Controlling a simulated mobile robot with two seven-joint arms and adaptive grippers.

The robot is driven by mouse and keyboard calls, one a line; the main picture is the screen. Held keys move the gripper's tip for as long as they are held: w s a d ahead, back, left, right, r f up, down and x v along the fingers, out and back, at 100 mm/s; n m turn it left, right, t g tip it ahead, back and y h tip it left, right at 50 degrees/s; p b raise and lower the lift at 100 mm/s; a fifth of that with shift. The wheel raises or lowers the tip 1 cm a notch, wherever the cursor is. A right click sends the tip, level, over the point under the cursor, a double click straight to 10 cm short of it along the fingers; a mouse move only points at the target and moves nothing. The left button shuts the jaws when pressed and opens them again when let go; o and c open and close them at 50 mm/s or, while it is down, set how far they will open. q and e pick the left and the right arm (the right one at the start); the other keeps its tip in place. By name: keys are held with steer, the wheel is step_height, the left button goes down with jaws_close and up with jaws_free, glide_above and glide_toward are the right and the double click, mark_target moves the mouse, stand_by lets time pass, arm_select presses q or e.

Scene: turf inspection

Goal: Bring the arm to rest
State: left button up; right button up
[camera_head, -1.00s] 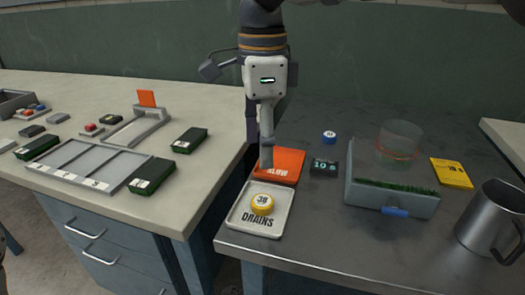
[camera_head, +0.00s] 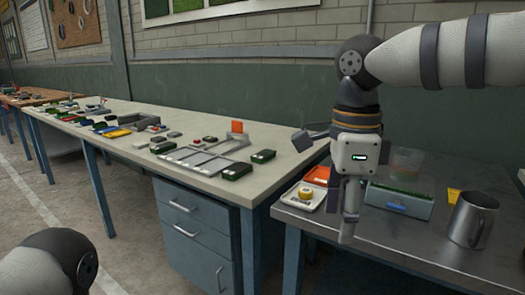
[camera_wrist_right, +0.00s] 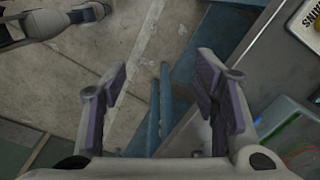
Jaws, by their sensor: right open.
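My right gripper (camera_head: 347,232) hangs downward at the front edge of the dark metal table (camera_head: 405,240). It is open and empty. In the right wrist view its two fingers (camera_wrist_right: 163,75) stand apart, with concrete floor and blue table legs showing between and below them. My right arm comes in from the upper right and bends down at the elbow. My left gripper is not in view; only a rounded white and dark part of my own body shows at the bottom left of the head view.
The white tray (camera_head: 318,204) with a yellow disc (camera_head: 305,193) lies just left of the gripper. A grass box (camera_head: 398,203) and a metal mug (camera_head: 472,220) stand to its right. A pale bench (camera_head: 225,133) with several small items runs left. Floor is clear in front.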

steer(key=d+f+n+t+h, duration=0.15)
steer(key=d+f, duration=0.25)
steer(key=f, duration=0.5)
steer(key=d+f+n+t+h, duration=0.1)
steer(key=d+f+n+h, duration=0.25)
steer(key=f, duration=0.55)
steer(key=d+f+n+t+h, duration=0.1)
steer(key=d+f+n, duration=0.1)
steer(key=d+f, duration=0.5)
steer(key=s+a+f+n+y, duration=0.35)
steer(key=s+f+n, duration=0.35)
steer(key=s+f, duration=0.55)
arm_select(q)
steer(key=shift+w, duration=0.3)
arm_select(e)
steer(key=s+n+g+y, duration=0.1)
steer(key=s+n+g, duration=0.1)
steer(key=s, duration=1)
steer(key=s+a+f+n+g+y, duration=0.1)
steer(key=s+n+g, duration=0.2)
steer(key=s, duration=0.9)
steer(key=shift+s+a+f+g, duration=0.15)
steer(key=shift+s+f+g, duration=0.1)
steer(key=shift+g, duration=0.3)
steer(key=shift+y, duration=0.25)
